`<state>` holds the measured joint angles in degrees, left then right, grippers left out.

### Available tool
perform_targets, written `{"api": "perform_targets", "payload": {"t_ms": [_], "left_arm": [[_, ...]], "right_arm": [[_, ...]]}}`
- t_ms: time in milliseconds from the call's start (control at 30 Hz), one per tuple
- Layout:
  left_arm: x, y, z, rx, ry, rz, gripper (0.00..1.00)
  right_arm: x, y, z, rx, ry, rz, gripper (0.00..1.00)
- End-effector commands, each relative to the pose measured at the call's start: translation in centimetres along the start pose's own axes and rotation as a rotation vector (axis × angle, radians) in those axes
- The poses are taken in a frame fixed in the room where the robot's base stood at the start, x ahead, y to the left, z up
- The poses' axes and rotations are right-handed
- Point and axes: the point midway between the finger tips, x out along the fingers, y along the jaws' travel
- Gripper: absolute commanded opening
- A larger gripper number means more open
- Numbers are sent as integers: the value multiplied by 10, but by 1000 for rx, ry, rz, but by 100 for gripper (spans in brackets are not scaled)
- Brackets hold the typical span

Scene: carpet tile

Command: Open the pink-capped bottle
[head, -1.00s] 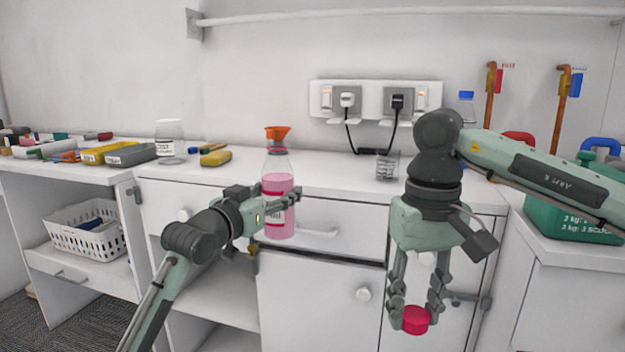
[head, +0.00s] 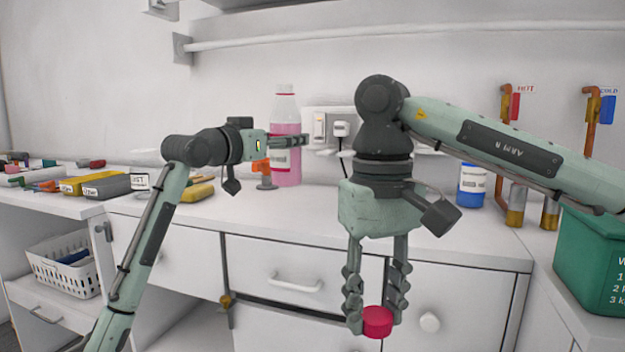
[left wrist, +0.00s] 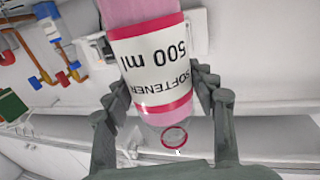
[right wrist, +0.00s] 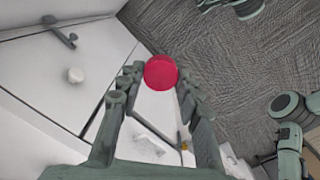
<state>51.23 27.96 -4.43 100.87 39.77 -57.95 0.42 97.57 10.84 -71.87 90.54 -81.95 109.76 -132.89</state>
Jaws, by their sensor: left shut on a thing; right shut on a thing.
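The bottle (head: 286,165) is clear, with pink liquid and a white label, and stands upright in the head view. Its top is bare, with no cap on the mouth. My left gripper (head: 289,141) is shut around its body; in the left wrist view the bottle (left wrist: 150,65) lies between the fingers, its label reading "SOFTENER 500 ml". The pinkish-red cap (head: 377,322) is apart from the bottle, lower and to the right. My right gripper (head: 376,308) points down and is shut on it. The right wrist view shows the cap (right wrist: 160,72) between the fingertips.
An orange funnel-like piece (head: 263,172) stands on the counter (head: 330,215) behind the left gripper. A blue-and-white jar (head: 472,186) stands behind my right arm. A green container (head: 590,262) is at the right. Yellow and grey boxes (head: 105,186) lie at the left.

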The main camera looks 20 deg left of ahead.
Motion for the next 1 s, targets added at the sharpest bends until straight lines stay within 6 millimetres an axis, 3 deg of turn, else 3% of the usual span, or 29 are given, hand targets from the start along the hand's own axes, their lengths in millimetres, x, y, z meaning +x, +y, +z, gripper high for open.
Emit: {"api": "perform_targets", "payload": {"t_ms": [200, 333, 533, 733, 1000], "left_arm": [[38, 23, 23, -1, 4, 2, 0], [49, 29, 31, 0, 6, 0, 0], [53, 31, 42, 1, 4, -1, 0], [53, 31, 70, 0, 3, -1, 0], [52, 31, 73, 2, 7, 0, 0]], "right_arm": [[-3, 0, 0, 0, 0, 0, 0], [-4, 0, 0, 1, 0, 0, 0], [-4, 0, 0, 1, 0, 0, 0], [-4, 0, 0, 1, 0, 0, 0], [-4, 0, 0, 1, 0, 0, 0]]}}
